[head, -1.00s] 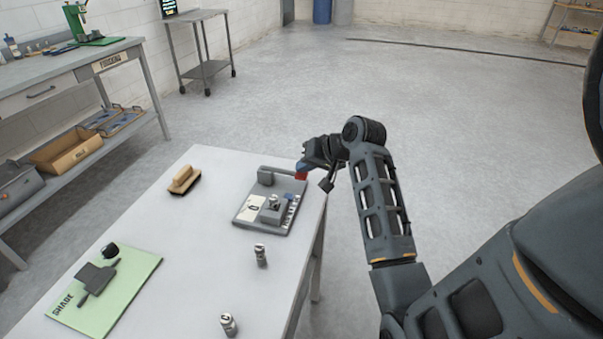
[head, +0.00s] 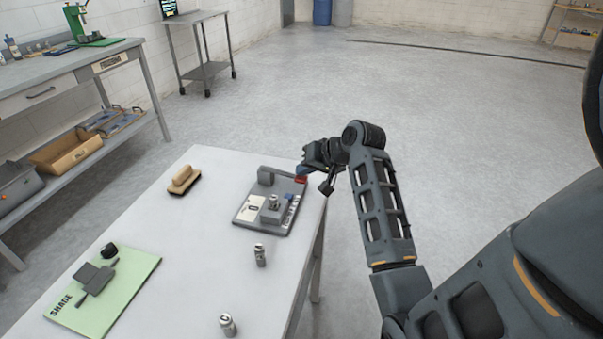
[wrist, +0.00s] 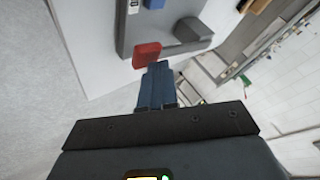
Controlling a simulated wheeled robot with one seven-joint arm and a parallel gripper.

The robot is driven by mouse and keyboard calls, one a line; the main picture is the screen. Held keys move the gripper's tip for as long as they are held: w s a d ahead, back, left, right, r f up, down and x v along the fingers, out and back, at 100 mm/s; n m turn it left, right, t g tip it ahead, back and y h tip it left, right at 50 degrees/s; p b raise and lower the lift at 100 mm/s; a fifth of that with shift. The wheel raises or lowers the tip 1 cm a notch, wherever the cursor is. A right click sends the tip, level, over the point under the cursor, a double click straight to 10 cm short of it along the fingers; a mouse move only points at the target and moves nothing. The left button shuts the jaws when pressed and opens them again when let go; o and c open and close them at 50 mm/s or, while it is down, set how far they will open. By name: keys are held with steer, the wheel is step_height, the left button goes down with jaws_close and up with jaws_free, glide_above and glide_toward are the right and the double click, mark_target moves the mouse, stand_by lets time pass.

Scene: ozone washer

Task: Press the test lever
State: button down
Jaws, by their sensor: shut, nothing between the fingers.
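The test lever is a grey arm with a red end (head: 300,180) on a grey test fixture (head: 243,217) near the table's right edge. The red lever end (wrist: 147,54) shows in the wrist view just beyond the fingertips. My gripper (head: 302,171) is shut and empty, with its blue fingers (wrist: 158,70) at the red end. I cannot tell for sure whether they touch it. A small metal cylinder (head: 274,200) stands in the grey block of the fixture.
Two metal cylinders, one nearer the fixture (head: 260,256) and one nearer the front (head: 228,325), stand on the white table (head: 190,260). A tan brush (head: 183,180) and a green mat (head: 130,285) lie to the left. Open floor is on the right.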

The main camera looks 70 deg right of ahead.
steer(key=shift+f+b, duration=0.3)
steer(key=shift+f, duration=0.35)
stand_by(0.5)
steer(key=shift+r, duration=0.1)
stand_by(0.4)
steer(key=shift+r+p, duration=1.9)
steer(key=shift+p, duration=0.35)
step_height(320, 180, up, 3)
steer(key=p, duration=0.3)
steer(key=shift+r, duration=1)
